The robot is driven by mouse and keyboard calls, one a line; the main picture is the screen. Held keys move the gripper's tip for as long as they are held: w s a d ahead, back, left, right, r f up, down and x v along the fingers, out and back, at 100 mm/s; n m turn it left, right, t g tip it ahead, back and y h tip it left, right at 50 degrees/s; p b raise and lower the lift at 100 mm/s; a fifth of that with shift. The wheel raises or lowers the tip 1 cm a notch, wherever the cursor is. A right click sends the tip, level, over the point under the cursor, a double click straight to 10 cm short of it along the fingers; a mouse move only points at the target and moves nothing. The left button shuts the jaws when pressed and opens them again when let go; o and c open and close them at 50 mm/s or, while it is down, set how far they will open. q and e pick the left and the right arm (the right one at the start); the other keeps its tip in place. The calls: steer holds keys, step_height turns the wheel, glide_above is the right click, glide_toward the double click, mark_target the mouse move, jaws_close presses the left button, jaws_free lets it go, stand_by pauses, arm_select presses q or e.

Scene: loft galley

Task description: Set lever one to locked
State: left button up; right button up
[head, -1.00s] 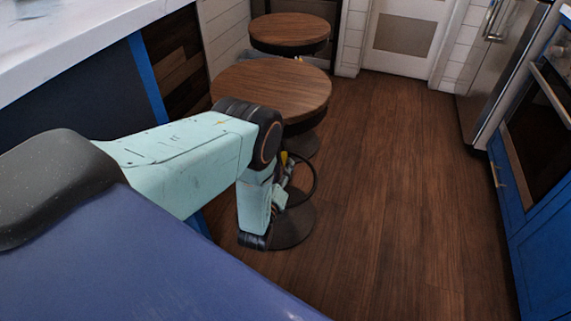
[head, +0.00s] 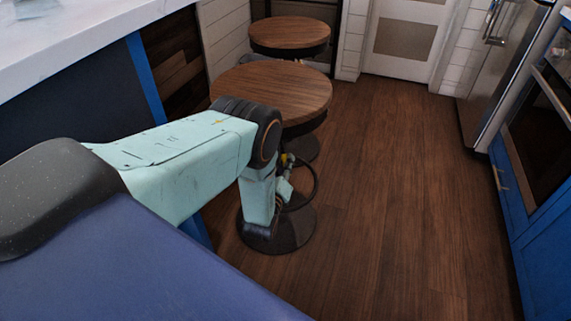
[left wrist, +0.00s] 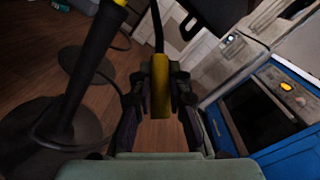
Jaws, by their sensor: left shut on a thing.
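My left gripper (left wrist: 160,100) is shut on a yellow piece (left wrist: 160,88) in the left wrist view. A thin black rod or cable (left wrist: 157,28) runs up from behind this piece. I cannot tell whether the yellow piece is lever one, and no locked marking shows. In the head view my left arm comes in from the left and bends down in front of the nearer stool, and its fingers are mostly hidden there. My right gripper is out of view.
Two round wooden stools (head: 275,90) stand along the counter (head: 75,40) at the left. A steel fridge (head: 500,75) and a blue oven cabinet (head: 535,215) line the right. The wooden floor (head: 390,200) between is clear.

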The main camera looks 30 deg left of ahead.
arm_select(q)
jaws_close()
steer(key=r+g+p, duration=0.1)
steer(key=p, duration=0.1)
steer(key=r+n+g+p, duration=0.1)
steer(key=r+p, duration=0.1)
steer(key=p, duration=0.1)
steer(key=d+r+h+p, duration=0.1)
steer(key=p, duration=0.2)
steer(key=shift+s+r+g, duration=0.4)
steer(key=shift+r+n+p, duration=0.3)
steer(key=shift+n+p, duration=0.1)
steer(key=shift+p, duration=0.3)
steer(key=o, duration=0.7)
jaws_free()
steer(key=shift+s+g, duration=0.1)
steer(key=shift+g, duration=0.2)
